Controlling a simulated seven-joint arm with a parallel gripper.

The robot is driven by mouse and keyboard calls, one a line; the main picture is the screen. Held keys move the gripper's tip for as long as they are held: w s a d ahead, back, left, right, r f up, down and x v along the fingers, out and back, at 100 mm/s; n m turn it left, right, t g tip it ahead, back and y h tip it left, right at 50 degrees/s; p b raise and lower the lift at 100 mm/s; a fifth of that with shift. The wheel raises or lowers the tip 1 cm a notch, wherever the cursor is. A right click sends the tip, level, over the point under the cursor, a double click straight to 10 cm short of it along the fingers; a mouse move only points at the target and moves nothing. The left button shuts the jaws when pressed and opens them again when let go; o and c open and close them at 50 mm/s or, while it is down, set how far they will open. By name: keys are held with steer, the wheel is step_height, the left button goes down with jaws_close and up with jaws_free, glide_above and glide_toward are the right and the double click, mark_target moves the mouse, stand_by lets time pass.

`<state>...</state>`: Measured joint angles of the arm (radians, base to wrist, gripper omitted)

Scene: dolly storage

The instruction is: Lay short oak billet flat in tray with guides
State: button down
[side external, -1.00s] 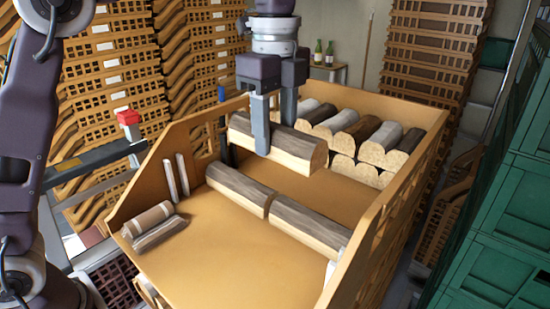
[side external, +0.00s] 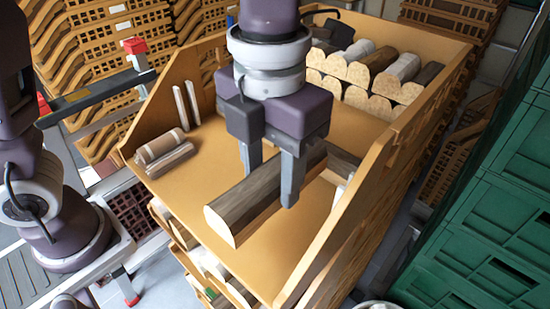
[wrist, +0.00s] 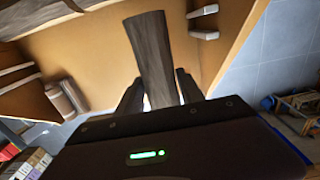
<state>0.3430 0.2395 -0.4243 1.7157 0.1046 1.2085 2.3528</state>
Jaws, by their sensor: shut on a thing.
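My gripper (side external: 269,182) is shut on a split billet (side external: 240,207) with grey-brown bark and a pale cut end. The billet is roughly level above the near part of the wooden tray (side external: 205,180), its cut end towards the near left. The gap beneath it is hard to judge. In the wrist view the billet (wrist: 152,55) extends away from between the two dark fingers (wrist: 160,95). Two short pieces (side external: 165,152) lie side by side at the tray's left wall. Another dark log (side external: 343,158) lies partly hidden behind my gripper.
Two pale upright strips (side external: 186,104) stand at the tray's left wall. Several split logs (side external: 370,75) are stacked at the far end. The tray's right wall (side external: 340,235) rises close by. Green crates (side external: 490,210) stand to the right.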

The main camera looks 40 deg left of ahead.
mark_target(272, 224)
steer(key=shift+f, duration=3)
steer(key=shift+f, duration=0.5)
steer(key=c, duration=0.7)
jaws_free()
steer(key=shift+o, duration=0.2)
steer(key=shift+r, duration=1.5)
step_height(272, 224, up, 7)
steer(key=shift+r, duration=0.1)
